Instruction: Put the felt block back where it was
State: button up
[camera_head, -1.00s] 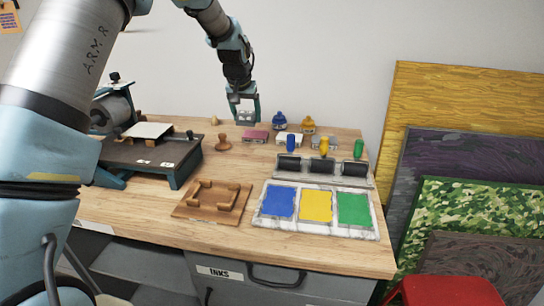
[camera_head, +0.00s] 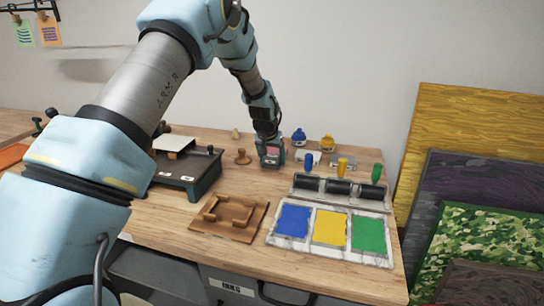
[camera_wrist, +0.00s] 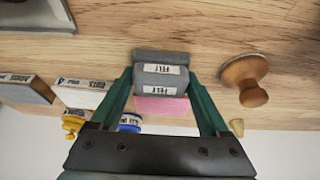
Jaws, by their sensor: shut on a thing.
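The felt block (camera_wrist: 160,106) shows a pink face and a grey front with FELT labels in the wrist view. My gripper (camera_wrist: 160,79) is shut on it, one green finger on each side.
A wooden knob (camera_wrist: 246,80) stands close beside my gripper. On the other side are labelled white (camera_wrist: 84,94) and grey (camera_wrist: 22,90) blocks and ink jars (camera_head: 299,137). The inking tray (camera_head: 270,240) and wooden jig (camera_head: 230,217) are nearer the front.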

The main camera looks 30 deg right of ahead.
jog(key=shift+f, duration=0.2)
jog(key=o, duration=1.3)
jog(key=shift+r, duration=0.1)
jog(key=shift+r, duration=0.15)
jog(key=b+v, duration=0.3)
jog(key=v, duration=0.9)
